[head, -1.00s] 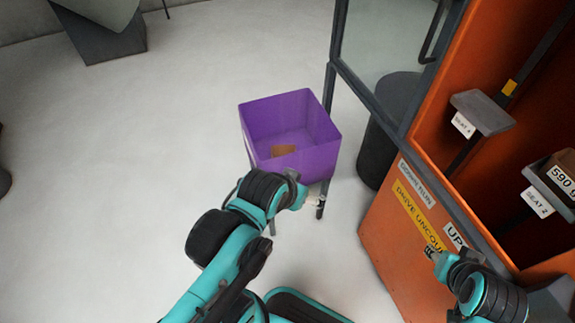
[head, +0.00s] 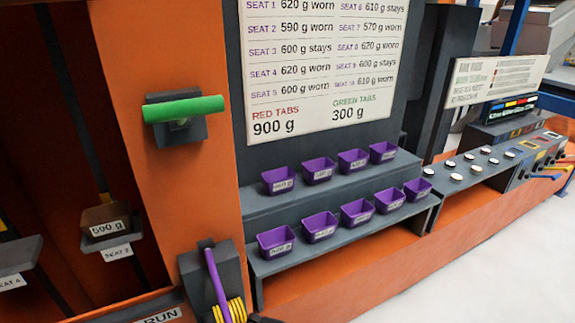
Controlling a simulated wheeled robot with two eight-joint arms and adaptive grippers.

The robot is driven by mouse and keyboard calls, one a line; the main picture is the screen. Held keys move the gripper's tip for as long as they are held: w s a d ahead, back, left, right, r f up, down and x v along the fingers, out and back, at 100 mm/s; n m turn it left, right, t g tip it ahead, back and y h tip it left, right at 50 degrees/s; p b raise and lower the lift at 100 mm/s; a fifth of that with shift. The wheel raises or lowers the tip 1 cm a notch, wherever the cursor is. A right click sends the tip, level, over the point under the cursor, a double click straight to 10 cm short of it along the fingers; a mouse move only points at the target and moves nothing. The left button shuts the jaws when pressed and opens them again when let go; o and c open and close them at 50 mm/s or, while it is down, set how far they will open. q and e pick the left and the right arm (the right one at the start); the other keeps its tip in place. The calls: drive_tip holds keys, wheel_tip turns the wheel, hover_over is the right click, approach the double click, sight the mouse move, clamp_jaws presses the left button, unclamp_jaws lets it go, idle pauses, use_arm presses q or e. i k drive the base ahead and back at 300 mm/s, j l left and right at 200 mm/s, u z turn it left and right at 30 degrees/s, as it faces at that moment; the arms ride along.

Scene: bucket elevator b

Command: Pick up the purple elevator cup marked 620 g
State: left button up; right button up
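Purple elevator cups stand in two stepped rows on a grey rack (head: 330,192). The upper row has several, from the left cup (head: 278,181) to the right cup (head: 383,152). The lower row also has several, from the left cup (head: 276,242) through the middle cup (head: 356,212) to the right cup (head: 418,189). Each has a small white label, too small to read, so I cannot tell which is marked 620 g. Neither gripper shows in the head view; a small dark shape at the bottom edge is unclear.
A sign (head: 325,70) lists seats and weights above the rack. On the left, an orange housing carries a green handle (head: 184,108), a purple lever (head: 218,285) with a yellow coil, and a brown cup (head: 106,220) marked 590 g. A button console (head: 480,165) stands right. Floor shows lower right.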

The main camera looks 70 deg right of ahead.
sight(350, 162)
drive_tip(key=k+z, duration=0.15)
drive_tip(key=z, duration=0.2)
drive_tip(key=k+z, duration=0.15)
drive_tip(key=z, duration=0.2)
drive_tip(key=k+l+z, duration=0.15)
drive_tip(key=z, duration=0.25)
drive_tip(key=j+z, duration=0.25)
drive_tip(key=z, duration=0.2)
drive_tip(key=j+z, duration=0.3)
drive_tip(key=z, duration=0.15)
drive_tip(key=j+z, duration=0.25)
drive_tip(key=z, duration=0.15)
drive_tip(key=k+j+z, duration=0.15)
drive_tip(key=z, duration=0.3)
drive_tip(key=k+j, duration=0.15)
drive_tip(key=i+z, duration=0.6)
drive_tip(key=i+l, duration=0.05)
drive_tip(key=i, duration=0.05)
